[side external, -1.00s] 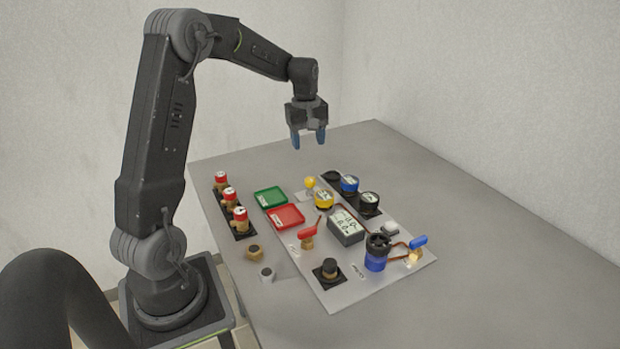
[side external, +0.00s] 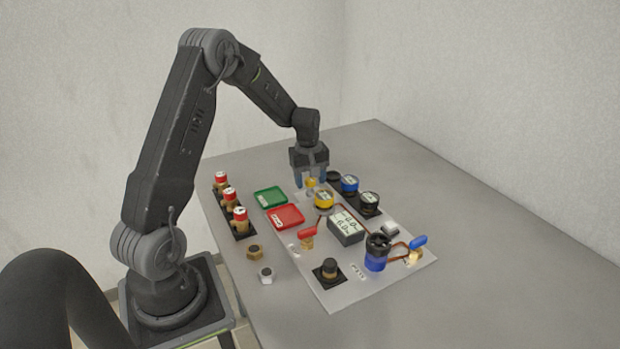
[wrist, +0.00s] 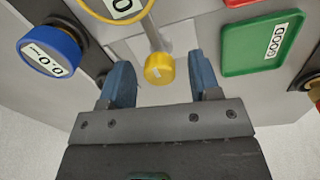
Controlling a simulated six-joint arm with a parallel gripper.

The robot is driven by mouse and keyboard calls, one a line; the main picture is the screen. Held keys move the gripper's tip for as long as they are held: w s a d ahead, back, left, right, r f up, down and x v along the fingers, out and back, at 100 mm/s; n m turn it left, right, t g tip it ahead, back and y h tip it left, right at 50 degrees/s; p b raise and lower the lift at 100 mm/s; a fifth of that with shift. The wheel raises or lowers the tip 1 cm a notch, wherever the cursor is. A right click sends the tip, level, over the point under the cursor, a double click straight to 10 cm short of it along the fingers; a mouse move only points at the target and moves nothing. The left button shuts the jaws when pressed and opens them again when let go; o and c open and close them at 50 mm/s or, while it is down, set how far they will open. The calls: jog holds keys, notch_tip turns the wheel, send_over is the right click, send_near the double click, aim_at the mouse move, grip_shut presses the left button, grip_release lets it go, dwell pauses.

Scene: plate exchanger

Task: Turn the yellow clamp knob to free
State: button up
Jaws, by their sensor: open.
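The yellow clamp knob (wrist: 159,68) is a small yellow cylinder at the end of a grey bar in the wrist view. In the side view the yellow knob (side external: 310,183) shows just under my gripper (side external: 311,182). In the wrist view my gripper (wrist: 160,84) is open, with one blue finger on each side of the knob and a gap on both sides. No contact shows. The larger yellow-rimmed gauge (side external: 324,199) sits just in front of the knob on the plate.
A blue-rimmed gauge (side external: 349,184) and a black gauge (side external: 369,202) stand close on the right. A green tray (side external: 270,197) and a red tray (side external: 285,217) lie on the left. Red-topped cylinders (side external: 229,196) stand farther left. The table's right side is clear.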

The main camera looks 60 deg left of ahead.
jog(key=shift+c, duration=0.4)
jog(key=c, duration=0.8)
jog(key=shift+c, duration=0.2)
jog(key=shift+m, duration=0.3)
jog(key=m, duration=0.3)
jog(key=shift+m, duration=0.4)
jog(key=m, duration=0.4)
jog(key=shift+m, duration=0.3)
jog(key=m, duration=0.4)
jog(key=shift+a+h, duration=0.1)
jog(key=shift+h, duration=0.2)
jog(key=shift+m+g, duration=0.3)
jog(key=shift+m, duration=2.2)
